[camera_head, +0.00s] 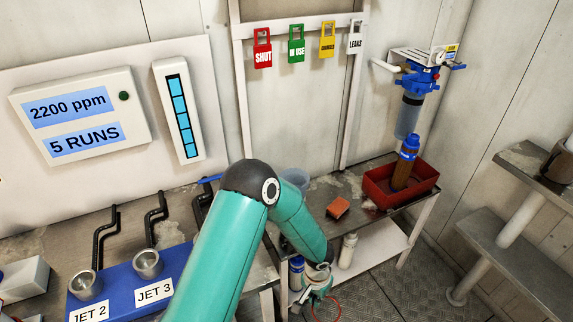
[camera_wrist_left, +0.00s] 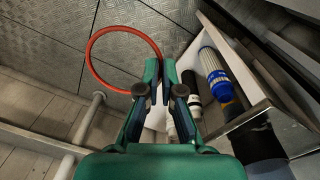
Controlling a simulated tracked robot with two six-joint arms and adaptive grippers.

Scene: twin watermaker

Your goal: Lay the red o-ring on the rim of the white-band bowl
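My left gripper (camera_head: 318,284) is low in front of the low bench in the head view. In the left wrist view its two fingers (camera_wrist_left: 160,66) are close together, shut on the right edge of the red o-ring (camera_wrist_left: 90,42). The ring hangs out to the left of the fingers over the floor. In the head view a thin red part of the ring (camera_head: 339,301) shows beside the gripper. A clear bowl (camera_head: 296,177) stands on the bench, partly behind my arm; I cannot make out a white band on it. My right gripper is not in view.
The low bench's shelf (camera_head: 372,243) holds a pale bottle (camera_head: 347,251) and a blue-banded cylinder (camera_head: 297,272). A red tray (camera_head: 419,193) holds a brown cartridge (camera_head: 402,172). A blue jet stand (camera_head: 122,285) is left. Floor right of the gripper is clear.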

